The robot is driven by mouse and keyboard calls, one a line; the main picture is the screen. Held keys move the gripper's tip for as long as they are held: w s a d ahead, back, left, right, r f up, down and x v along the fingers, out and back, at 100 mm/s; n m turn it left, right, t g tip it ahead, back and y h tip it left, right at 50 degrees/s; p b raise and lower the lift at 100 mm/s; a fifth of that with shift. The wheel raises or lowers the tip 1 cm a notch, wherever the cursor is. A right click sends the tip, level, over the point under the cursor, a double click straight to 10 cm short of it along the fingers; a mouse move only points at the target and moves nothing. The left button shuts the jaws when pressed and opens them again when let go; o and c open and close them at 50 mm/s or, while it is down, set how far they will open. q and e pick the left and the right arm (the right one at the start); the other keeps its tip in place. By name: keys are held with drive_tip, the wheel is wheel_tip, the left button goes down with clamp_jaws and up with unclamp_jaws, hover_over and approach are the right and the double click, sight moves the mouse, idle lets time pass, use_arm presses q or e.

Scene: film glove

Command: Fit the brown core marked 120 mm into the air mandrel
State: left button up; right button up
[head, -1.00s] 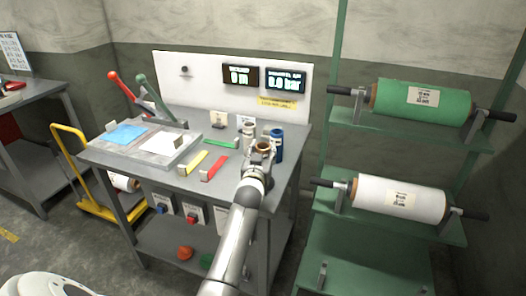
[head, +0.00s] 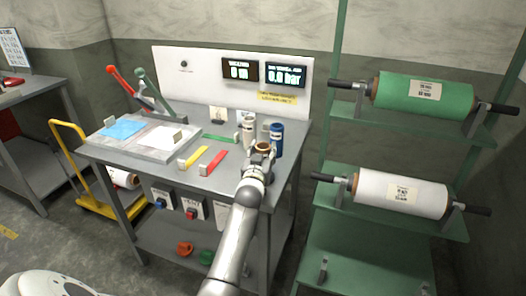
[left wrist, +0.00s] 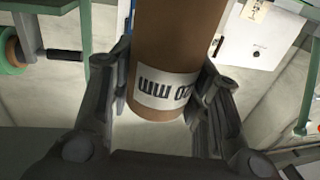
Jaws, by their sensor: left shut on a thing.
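My left gripper (head: 260,158) is shut on a brown core (head: 263,147) over the right part of the grey bench. In the left wrist view the brown core (left wrist: 178,35) stands between the two fingers (left wrist: 165,95). Its white label (left wrist: 166,89) appears upside down and ends in "20 mm"; a finger covers part of it. A blue core (head: 277,138) and a pale core (head: 248,130) stand just behind the held core in the head view. I cannot make out which thing is the air mandrel. My right gripper is not in view.
Levers (head: 150,95) rise at the back left. A green rack (head: 375,225) with green (head: 425,93) and white (head: 400,196) rolls stands right.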

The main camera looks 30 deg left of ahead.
use_arm(q)
drive_tip(key=shift+f, duration=0.25)
drive_tip(key=o, duration=1.1)
drive_tip(key=shift+c, duration=0.2)
drive_tip(key=v, duration=1.2)
